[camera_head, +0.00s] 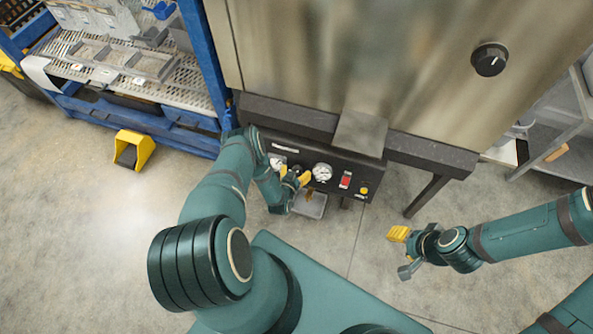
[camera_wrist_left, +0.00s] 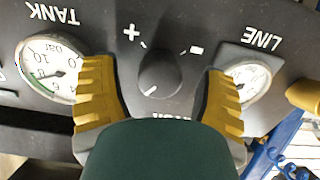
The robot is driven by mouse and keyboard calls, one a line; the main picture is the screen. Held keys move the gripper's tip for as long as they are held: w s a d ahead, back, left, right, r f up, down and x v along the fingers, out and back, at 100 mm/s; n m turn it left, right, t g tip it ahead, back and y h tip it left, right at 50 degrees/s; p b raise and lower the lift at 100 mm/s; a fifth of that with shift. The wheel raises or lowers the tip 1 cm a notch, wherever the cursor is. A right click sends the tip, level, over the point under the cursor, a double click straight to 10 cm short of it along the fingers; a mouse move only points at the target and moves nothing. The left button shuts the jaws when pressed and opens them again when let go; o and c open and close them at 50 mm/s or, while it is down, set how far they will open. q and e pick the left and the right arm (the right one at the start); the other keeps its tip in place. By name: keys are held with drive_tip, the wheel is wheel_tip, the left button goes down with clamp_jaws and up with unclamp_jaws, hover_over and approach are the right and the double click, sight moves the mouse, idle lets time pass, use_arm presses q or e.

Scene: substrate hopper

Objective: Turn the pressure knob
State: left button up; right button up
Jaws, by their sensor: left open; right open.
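The pressure knob (camera_wrist_left: 159,75) is a round black knob with a white pointer line on the dark control panel (camera_head: 260,140), between plus and minus marks. In the left wrist view the yellow fingers of my left gripper (camera_wrist_left: 159,88) are open on either side of it, with visible gaps, not touching it. The pointer faces the lower left in that view. In the head view my left gripper (camera_head: 294,176) is at the panel front and mostly hides the knob. My right gripper (camera_head: 403,252) is open and empty over the floor at the right.
The TANK gauge (camera_wrist_left: 50,70) and LINE gauge (camera_wrist_left: 247,80) flank the knob. A red switch (camera_head: 346,180) and yellow button (camera_head: 364,190) are on the panel. A larger black dial (camera_head: 489,60) is on the metal hopper (camera_head: 400,60). A blue rack (camera_head: 205,60) stands left.

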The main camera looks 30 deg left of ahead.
sight(296, 171)
use_arm(q)
drive_tip(key=c, duration=1.2)
drive_tip(key=shift+n, duration=1)
drive_tip(key=o, duration=1.2)
drive_tip(key=shift+r, duration=0.15)
wheel_tip(296, 171, up, 10)
drive_tip(key=shift+f, duration=0.15)
